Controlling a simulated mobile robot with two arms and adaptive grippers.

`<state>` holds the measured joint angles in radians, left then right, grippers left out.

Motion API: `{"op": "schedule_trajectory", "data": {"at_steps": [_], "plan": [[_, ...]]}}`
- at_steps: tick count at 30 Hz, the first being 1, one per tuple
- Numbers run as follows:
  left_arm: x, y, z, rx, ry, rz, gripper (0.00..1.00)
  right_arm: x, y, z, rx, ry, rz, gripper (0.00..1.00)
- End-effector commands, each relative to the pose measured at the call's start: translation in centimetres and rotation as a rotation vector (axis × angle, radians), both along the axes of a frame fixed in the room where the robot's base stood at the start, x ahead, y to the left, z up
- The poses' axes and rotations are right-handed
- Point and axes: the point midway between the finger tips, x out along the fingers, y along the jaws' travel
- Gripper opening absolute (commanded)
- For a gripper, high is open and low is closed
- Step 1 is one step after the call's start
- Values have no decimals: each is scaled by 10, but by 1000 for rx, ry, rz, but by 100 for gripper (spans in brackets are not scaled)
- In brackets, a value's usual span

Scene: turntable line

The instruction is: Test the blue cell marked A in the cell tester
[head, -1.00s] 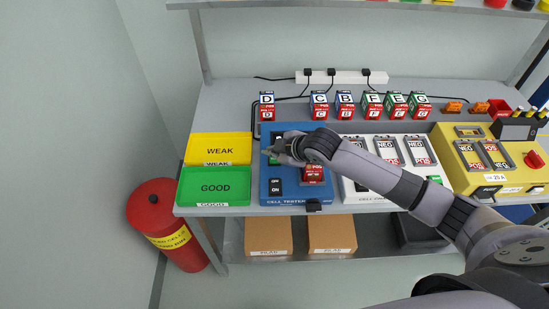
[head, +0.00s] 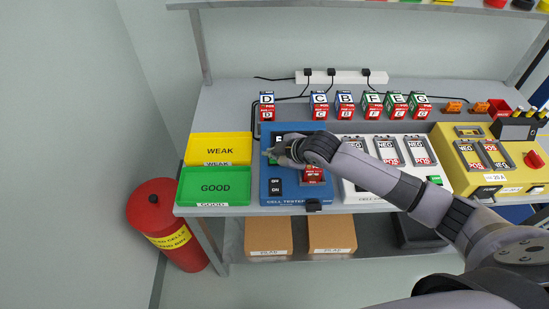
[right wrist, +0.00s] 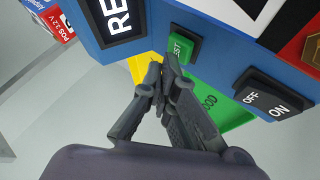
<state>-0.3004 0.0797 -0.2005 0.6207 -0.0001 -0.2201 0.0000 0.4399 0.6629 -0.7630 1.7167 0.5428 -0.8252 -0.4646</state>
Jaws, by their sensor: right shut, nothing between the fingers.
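The blue cell tester (head: 285,201) stands at the front left of the bench. A cell with a red POS end (head: 313,174) sits in its bay, partly behind my right arm; its letter is hidden. In the right wrist view the green TEST button (right wrist: 180,48), the black OFF/ON switch (right wrist: 268,95) and a display (right wrist: 119,14) starting with "RE" show. My right gripper (head: 268,153) is shut and empty over the tester's left side. Its fingertips (right wrist: 165,75) are close to the TEST button; I cannot tell whether they touch it. My left gripper is out of view.
Yellow WEAK (head: 219,148) and green GOOD (head: 215,187) trays lie left of the tester. Several lettered cells stand along the back, including D (head: 266,106). A white charger (head: 355,198) and a yellow device (head: 508,187) are to the right.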

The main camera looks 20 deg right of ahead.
Motion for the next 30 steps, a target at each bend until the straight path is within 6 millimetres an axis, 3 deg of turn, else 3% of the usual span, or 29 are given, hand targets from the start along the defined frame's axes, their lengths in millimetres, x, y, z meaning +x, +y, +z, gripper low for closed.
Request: {"op": "schedule_trajectory", "data": {"at_steps": [30], "plan": [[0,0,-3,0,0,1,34,-1,0,-11,-1,3,0,0]]}}
